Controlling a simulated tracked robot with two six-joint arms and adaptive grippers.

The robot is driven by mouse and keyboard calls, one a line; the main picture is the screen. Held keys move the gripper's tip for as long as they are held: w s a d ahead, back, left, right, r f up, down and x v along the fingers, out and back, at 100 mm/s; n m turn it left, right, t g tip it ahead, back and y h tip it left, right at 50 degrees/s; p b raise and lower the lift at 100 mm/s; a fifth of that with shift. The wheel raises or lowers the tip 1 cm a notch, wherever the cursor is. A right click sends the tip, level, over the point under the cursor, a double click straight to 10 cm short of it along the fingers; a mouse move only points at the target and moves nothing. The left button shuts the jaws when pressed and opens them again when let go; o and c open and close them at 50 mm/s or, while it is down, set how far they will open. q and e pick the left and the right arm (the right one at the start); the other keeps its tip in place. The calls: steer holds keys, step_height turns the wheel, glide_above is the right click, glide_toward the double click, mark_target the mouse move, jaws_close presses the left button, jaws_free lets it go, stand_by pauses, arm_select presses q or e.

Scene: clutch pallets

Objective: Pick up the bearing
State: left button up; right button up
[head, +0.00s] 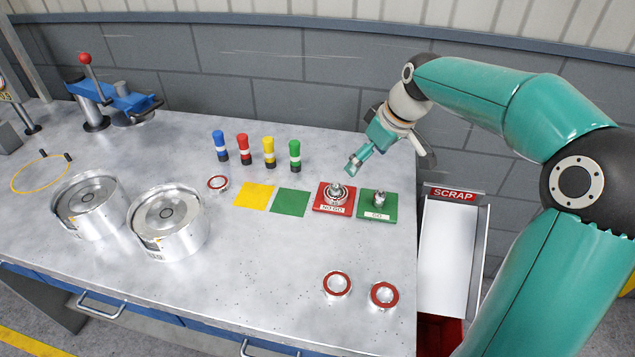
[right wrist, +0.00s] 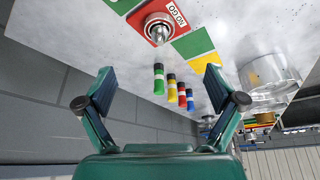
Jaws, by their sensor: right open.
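Bearings with red faces and silver rims lie on the grey bench: one (head: 217,183) near the yellow square, two at the front right (head: 337,283) (head: 383,294). A further silver ring, seemingly a bearing (head: 336,194), sits around the pin of the red NO GO gauge (head: 333,209). The gauge also shows at the top of the right wrist view (right wrist: 174,12). The green GO gauge (head: 377,213) stands beside it, its pin bare. My right gripper (head: 358,161) is open and empty, above and behind the NO GO gauge; its spread fingers show in the wrist view (right wrist: 159,72). My left gripper is out of view.
Blue, red, yellow and green capped markers (head: 268,152) stand behind the yellow (head: 254,195) and green (head: 290,202) squares. Two metal drums (head: 168,225) (head: 91,207) and a blue lever press (head: 120,100) are left. A SCRAP chute (head: 447,250) is right. The front-middle bench is clear.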

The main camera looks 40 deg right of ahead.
mark_target(340, 186)
steer(key=x, duration=0.7)
steer(key=p+x, duration=0.1)
steer(key=x, duration=0.3)
steer(key=shift+w, duration=0.35)
steer(key=shift+w+f+p, duration=0.25)
steer(key=shift+f+p, duration=0.1)
steer(key=shift+w+p+x, duration=0.15)
steer(key=shift+p+x, duration=0.2)
steer(key=shift+x, duration=0.8)
steer(key=shift+w+p+x, duration=0.15)
steer(key=shift+p+x, duration=0.2)
steer(key=shift+x, duration=0.8)
steer(key=shift+r, duration=0.2)
steer(key=c, duration=1.5)
steer(key=shift+r, duration=0.15)
step_height(340, 186, up, 20)
steer(key=shift+f+b, duration=0.15)
steer(key=shift+b, duration=0.5)
